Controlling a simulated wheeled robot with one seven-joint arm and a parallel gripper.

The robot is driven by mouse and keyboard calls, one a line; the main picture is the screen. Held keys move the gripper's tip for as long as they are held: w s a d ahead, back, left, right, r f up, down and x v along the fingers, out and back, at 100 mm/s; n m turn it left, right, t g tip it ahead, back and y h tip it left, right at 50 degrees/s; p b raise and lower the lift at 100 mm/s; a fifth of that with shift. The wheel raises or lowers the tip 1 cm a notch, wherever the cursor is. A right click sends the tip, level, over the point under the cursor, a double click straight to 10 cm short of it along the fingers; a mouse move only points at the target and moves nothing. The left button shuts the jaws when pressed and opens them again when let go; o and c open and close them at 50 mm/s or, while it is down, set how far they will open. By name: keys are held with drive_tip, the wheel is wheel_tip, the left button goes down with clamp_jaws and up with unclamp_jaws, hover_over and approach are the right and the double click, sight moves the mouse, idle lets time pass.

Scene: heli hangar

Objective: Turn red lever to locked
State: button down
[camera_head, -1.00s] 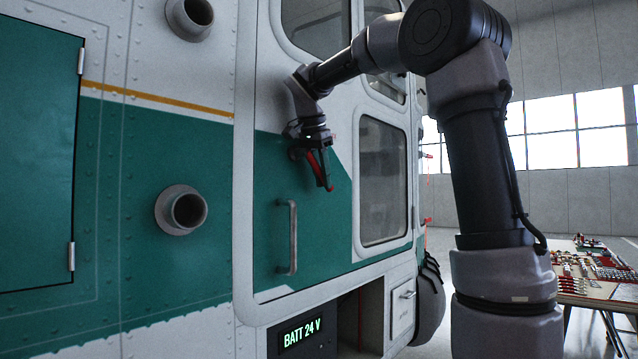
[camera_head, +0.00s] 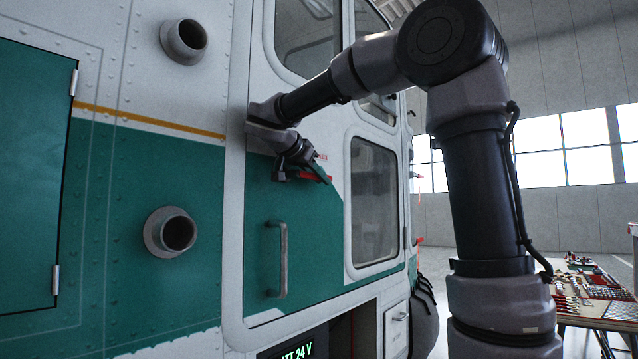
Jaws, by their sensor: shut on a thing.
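The red lever (camera_head: 314,179) is on the green and white helicopter door (camera_head: 255,225), above the door's grab handle. It now lies close to level, pointing right. My gripper (camera_head: 318,175) is at the lever and shut on it, reaching in from the upper left. The gripper and wrist hide the lever's pivot end and part of its length. Small red lettering (camera_head: 321,157) shows on the white panel just above the lever, too small to read.
A grey vertical grab handle (camera_head: 282,260) stands out below the lever. A door window (camera_head: 374,200) is to its right. Two round pipe stubs (camera_head: 170,232) (camera_head: 184,41) stick out at the left. A table with tools (camera_head: 595,290) stands at the far right.

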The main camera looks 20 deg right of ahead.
drive_tip(key=shift+r, duration=0.2)
idle(0.3)
drive_tip(key=c, duration=0.7)
unclamp_jaws()
drive_tip(key=shift+c, duration=0.2)
drive_tip(key=shift+a, duration=0.1)
drive_tip(key=v, duration=1)
drive_tip(key=shift+s+a, duration=0.3)
drive_tip(key=shift+f, duration=0.1)
